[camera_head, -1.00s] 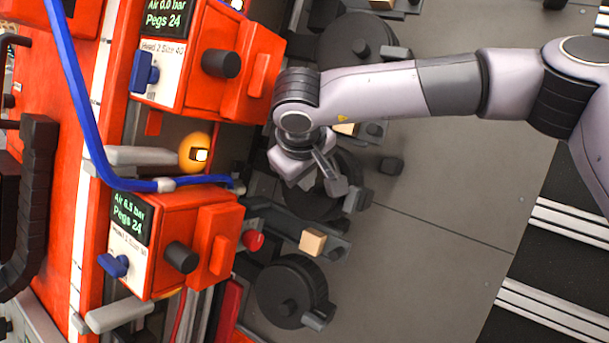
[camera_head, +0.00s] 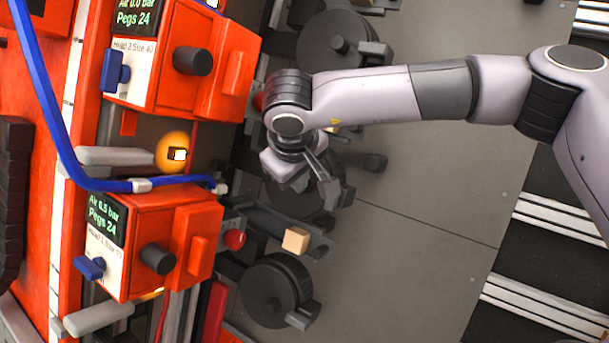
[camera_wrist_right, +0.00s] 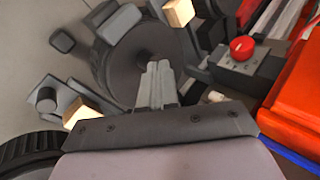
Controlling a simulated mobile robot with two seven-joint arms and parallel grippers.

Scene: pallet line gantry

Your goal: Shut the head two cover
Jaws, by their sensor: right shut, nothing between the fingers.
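The upper red head unit (camera_head: 180,70) has a label that appears to read Head 2 Size 40, with a screen (camera_head: 137,17) showing Pegs 24. Its red front cover with a ridged grip (camera_head: 233,70) is on its right side; I cannot tell whether it is fully shut. My right gripper (camera_head: 328,186) is down and to the right of this unit, apart from it, over a dark round reel (camera_head: 285,200). In the right wrist view its fingers (camera_wrist_right: 158,82) are together and empty in front of the reel (camera_wrist_right: 115,60). My left gripper is not in view.
A second red head unit (camera_head: 150,240) sits below, its screen reading Air 6.5 bar. A blue hose (camera_head: 55,130) and an orange lamp (camera_head: 172,152) lie between the units. Grey floor (camera_head: 420,200) is clear.

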